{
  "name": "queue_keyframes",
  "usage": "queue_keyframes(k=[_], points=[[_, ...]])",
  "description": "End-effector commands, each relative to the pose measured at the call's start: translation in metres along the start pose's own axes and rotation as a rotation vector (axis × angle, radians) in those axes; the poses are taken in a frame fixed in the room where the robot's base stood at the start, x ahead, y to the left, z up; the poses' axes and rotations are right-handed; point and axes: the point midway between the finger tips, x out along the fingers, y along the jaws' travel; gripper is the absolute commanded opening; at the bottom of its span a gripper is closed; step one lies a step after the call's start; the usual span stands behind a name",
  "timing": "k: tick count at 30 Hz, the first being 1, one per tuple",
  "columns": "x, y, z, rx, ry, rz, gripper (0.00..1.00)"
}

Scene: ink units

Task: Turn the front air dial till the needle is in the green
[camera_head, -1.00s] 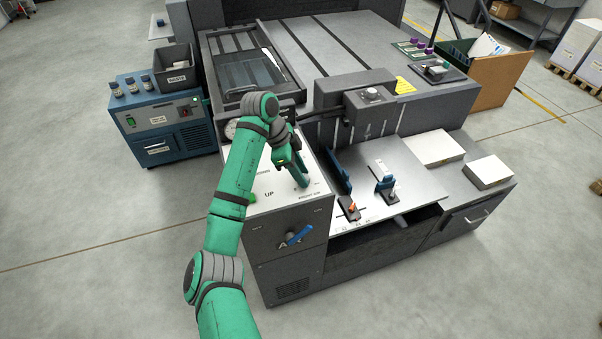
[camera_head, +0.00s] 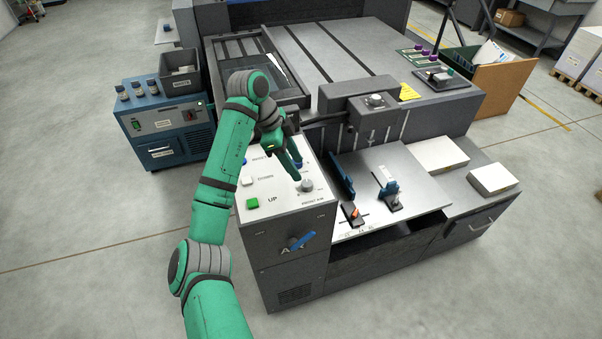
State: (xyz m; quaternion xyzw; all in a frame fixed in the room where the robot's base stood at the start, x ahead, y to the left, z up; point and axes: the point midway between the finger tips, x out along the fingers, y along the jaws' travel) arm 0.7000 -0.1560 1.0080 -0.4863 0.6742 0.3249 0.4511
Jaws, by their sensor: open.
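The front air dial (camera_head: 306,186) is a small grey knob on the light top panel (camera_head: 275,213), above the "FRONT AIR" label. My gripper (camera_head: 297,172) is open and points down just behind and above the dial. I cannot tell whether its fingers touch the dial. The gauge with the needle is hidden behind my arm in this view, so the needle's place cannot be read.
A green UP button (camera_head: 252,203), a white button (camera_head: 247,181) and blue buttons share the panel. A blue lever (camera_head: 302,241) is on the cabinet's front face. Blue-topped guides (camera_head: 388,188) stand on the plate at right.

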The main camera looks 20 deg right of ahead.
Motion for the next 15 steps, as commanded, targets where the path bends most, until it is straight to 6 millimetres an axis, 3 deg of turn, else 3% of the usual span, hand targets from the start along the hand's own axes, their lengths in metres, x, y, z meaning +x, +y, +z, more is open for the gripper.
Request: queue_keyframes(k=[6,15], points=[[-0.028,-0.001,0.000,-0.001,-0.002,0.000,0.47],[-0.036,0.000,0.001,-0.002,0.000,0.000,0.47]])
